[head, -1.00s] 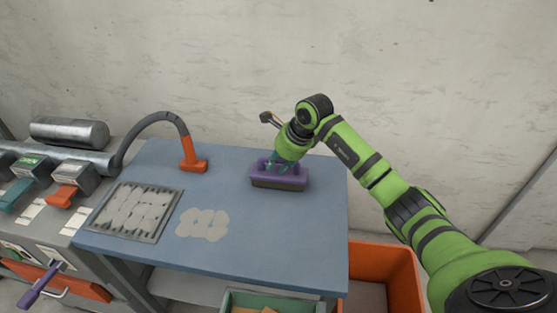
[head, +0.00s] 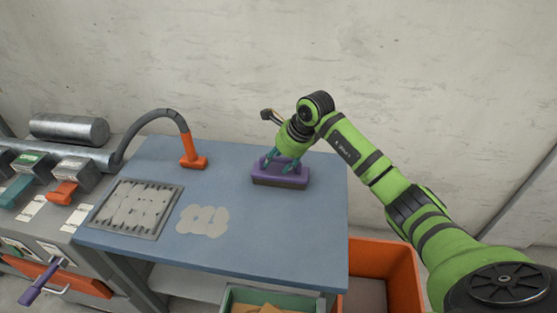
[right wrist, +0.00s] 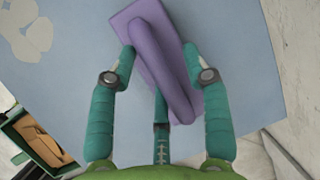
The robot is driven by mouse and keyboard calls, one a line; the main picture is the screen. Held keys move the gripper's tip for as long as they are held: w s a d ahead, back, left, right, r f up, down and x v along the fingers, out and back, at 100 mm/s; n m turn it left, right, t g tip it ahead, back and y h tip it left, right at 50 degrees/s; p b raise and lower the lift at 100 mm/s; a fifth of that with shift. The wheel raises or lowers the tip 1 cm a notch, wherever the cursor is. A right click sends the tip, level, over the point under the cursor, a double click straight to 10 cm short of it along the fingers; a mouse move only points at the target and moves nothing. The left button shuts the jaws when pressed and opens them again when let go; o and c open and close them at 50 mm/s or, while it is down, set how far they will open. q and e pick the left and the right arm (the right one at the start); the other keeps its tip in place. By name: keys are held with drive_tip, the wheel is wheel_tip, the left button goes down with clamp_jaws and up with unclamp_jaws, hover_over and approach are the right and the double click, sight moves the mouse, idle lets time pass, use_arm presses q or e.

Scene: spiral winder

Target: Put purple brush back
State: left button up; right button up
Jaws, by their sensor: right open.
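The purple brush (head: 280,178) sits on the blue table (head: 250,235), towards its back right, with its dark bristle side down. In the right wrist view the purple brush (right wrist: 160,50) shows its long raised handle from above. My right gripper (head: 280,163) is open just above the brush. In the right wrist view its teal fingers (right wrist: 159,65) stand apart on either side of the handle, and nothing is held. My left gripper is not in view.
An orange nozzle (head: 193,152) on a grey hose stands at the table's back left. A metal grate (head: 176,210) is set at the left, beside a pale patch (head: 203,221). An orange bin (head: 403,270) and a green bin (head: 230,297) are below the table.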

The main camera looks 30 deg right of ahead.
drive_tip(key=b+v, duration=0.2)
drive_tip(key=v, duration=0.9)
drive_tip(key=shift+r, duration=0.2)
